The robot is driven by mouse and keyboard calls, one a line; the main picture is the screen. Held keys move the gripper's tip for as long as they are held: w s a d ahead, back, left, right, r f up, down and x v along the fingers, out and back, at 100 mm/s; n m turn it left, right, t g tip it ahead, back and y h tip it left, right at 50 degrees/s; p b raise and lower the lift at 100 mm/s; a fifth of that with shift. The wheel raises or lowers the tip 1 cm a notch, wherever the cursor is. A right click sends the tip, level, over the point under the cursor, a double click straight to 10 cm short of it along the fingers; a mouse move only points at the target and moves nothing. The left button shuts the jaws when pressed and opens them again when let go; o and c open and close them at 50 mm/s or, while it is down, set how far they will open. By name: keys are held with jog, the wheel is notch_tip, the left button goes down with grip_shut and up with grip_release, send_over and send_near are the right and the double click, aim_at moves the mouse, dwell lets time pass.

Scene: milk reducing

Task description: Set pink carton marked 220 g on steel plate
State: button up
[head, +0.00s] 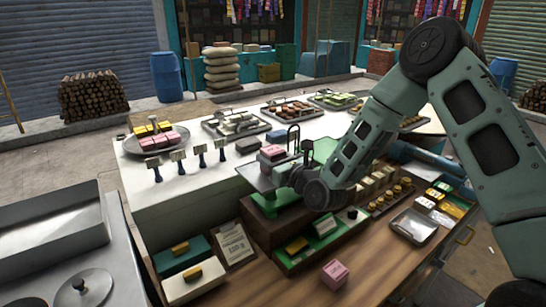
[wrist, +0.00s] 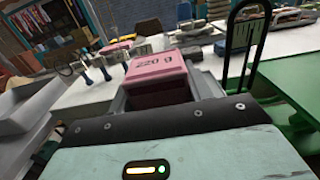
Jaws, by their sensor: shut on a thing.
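The pink carton (wrist: 157,70) marked "220 g" is held upright between the grey fingers of my gripper (wrist: 165,97) in the wrist view. My gripper is shut on it. In the head view the same pink carton (head: 271,153) shows at mid-table, above a flat steel plate (head: 252,179) on a green stand. My wrist and arm cover the plate's right side. I cannot tell whether the carton touches the plate. The plate is mostly hidden in the wrist view.
Another pink carton (head: 334,275) lies on the wooden counter in front. A green tray (head: 298,262) holds boxes. A black upright loop (wrist: 247,45) stands close right of the carton. Several small price stands (head: 200,155) are at left.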

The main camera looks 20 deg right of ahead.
jog(key=shift+f, duration=0.15)
jog(key=o, duration=1.1)
jog(key=b+v, duration=0.4)
jog(key=v, duration=0.7)
jog(key=s+a+f+n+g, duration=0.2)
jog(key=s+a+n+g, duration=0.35)
jog(key=n, duration=0.55)
jog(key=s+a+f+n+g, duration=0.35)
jog(key=s+a+n, duration=0.2)
jog(key=n, duration=0.45)
jog(key=s+r+n+g+h, duration=0.1)
jog(key=s+r+n+g, duration=0.1)
jog(key=s+n, duration=0.4)
jog(key=s+r+n+g+h, duration=0.1)
jog(key=s+n+g+h, duration=0.1)
jog(key=s+n, duration=0.4)
jog(key=s+d+r+n+g+h, duration=0.1)
jog(key=s+r+n+g+h, duration=0.1)
jog(key=s+n+g, duration=0.2)
jog(key=shift+s+r+n+b, duration=0.15)
jog(key=shift+s+n, duration=0.65)
jog(key=shift+s, duration=0.4)
jog(key=shift+s+r+n+b, duration=0.2)
jog(key=shift+s+n, duration=0.6)
jog(key=shift+s, duration=0.4)
